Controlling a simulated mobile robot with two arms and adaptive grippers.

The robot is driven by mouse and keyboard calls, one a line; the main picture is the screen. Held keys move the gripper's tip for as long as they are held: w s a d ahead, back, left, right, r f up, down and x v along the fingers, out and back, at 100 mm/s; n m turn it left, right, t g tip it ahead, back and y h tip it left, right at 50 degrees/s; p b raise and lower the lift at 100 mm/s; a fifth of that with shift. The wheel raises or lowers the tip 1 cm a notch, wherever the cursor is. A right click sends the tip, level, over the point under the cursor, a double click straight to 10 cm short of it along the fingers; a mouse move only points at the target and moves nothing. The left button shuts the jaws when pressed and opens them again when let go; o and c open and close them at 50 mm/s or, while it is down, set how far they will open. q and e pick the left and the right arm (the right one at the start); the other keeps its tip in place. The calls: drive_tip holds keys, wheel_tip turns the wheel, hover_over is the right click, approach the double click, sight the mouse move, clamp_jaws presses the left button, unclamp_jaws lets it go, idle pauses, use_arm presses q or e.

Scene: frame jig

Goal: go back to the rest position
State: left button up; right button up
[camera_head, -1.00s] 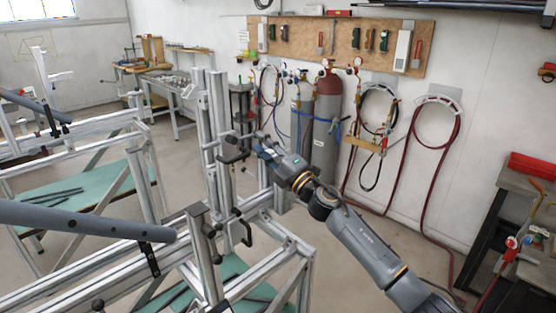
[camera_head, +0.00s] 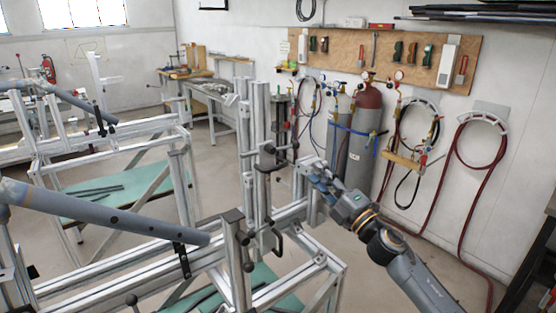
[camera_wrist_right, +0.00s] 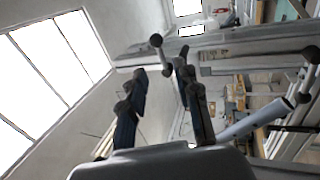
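My right arm comes in from the lower right in the head view, and its gripper (camera_head: 312,170) is just right of the upright aluminium post (camera_head: 246,130) of the frame jig. In the right wrist view the two dark fingers of this gripper (camera_wrist_right: 160,75) stand apart with nothing held between them. A clamp handle with a dark ball end (camera_wrist_right: 156,41) shows beyond the fingertips. In the head view I cannot tell whether the gripper touches the jig clamps. My left gripper is in neither view.
A grey tube (camera_head: 110,218) lies along the jig at left, by a clamp (camera_head: 182,262). Gas cylinders (camera_head: 364,130) and hung hoses (camera_head: 478,170) stand along the back wall. A dark bench (camera_head: 535,245) is at the right edge. Some floor is free right of the jig.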

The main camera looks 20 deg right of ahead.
drive_tip(key=s+a+f+m+g+h, duration=0.1)
drive_tip(key=s+f+m+g+h, duration=0.35)
drive_tip(key=s+f+m, duration=0.6)
drive_tip(key=s+a+f+m+g+h, duration=0.1)
drive_tip(key=s+f+m+g+h, duration=0.45)
drive_tip(key=f, duration=0.85)
drive_tip(key=s+a+f+m+g+y, duration=0.1)
drive_tip(key=s+a+f+g, duration=0.15)
drive_tip(key=s, duration=0.55)
drive_tip(key=s+a+f+m+g+y, duration=0.1)
drive_tip(key=s+a+f+m+g, duration=0.15)
drive_tip(key=s, duration=0.55)
drive_tip(key=s+a+f+m+g+y, duration=0.1)
drive_tip(key=s+a+f+g, duration=0.15)
drive_tip(key=s, duration=0.55)
wheel_tip(320, 180, down, 28)
drive_tip(key=b, duration=0.2)
drive_tip(key=s+d+f+g+b, duration=0.2)
drive_tip(key=s+d+f, duration=0.1)
drive_tip(key=s+f, duration=1.4)
wheel_tip(320, 180, down, 2)
drive_tip(key=shift+s+d+f+n, duration=0.15)
drive_tip(key=shift+s+d+n, duration=0.2)
drive_tip(key=shift+s+d, duration=0.05)
